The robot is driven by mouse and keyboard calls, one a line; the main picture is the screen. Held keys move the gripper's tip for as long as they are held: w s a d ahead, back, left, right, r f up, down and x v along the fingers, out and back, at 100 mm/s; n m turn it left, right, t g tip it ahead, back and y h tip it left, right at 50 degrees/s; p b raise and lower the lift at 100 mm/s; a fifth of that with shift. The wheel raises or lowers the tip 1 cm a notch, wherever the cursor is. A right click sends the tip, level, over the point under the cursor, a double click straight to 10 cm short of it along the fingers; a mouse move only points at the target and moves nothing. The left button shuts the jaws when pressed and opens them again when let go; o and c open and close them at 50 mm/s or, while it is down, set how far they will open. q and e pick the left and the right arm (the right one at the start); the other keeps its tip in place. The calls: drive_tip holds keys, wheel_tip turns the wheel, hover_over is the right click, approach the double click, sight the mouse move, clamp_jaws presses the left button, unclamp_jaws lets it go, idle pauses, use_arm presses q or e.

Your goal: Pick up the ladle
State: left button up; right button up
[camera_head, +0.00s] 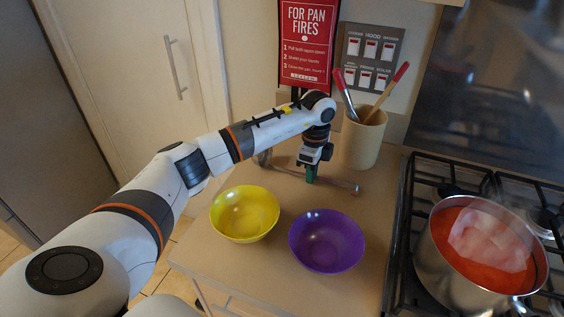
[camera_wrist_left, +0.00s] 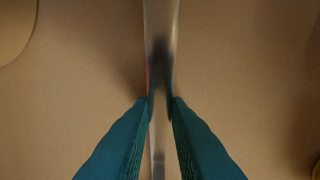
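The ladle (camera_head: 338,184) is a thin metal utensil lying across the wooden counter behind the two bowls. My left gripper (camera_head: 311,178) reaches down over the middle of it and hides part of its length. In the left wrist view the shiny metal handle (camera_wrist_left: 161,40) runs top to bottom between the teal fingers. The fingertips of my left gripper (camera_wrist_left: 161,103) are close together and press against both sides of the handle. The ladle still appears to be at counter level. My right gripper is in neither view.
A yellow bowl (camera_head: 245,213) and a purple bowl (camera_head: 326,241) stand in front of the ladle. A beige utensil crock (camera_head: 360,143) with red-tipped tools stands behind right. A steel pot (camera_head: 438,272) of red soup sits on the stove (camera_head: 405,225) at right.

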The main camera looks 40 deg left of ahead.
use_arm(q)
clamp_jaws()
drive_tip(key=shift+r, duration=0.1)
drive_tip(key=shift+r, duration=0.3)
wheel_tip(320, 180, up, 9)
drive_tip(key=b, duration=0.1)
drive_tip(key=shift+b, duration=0.35)
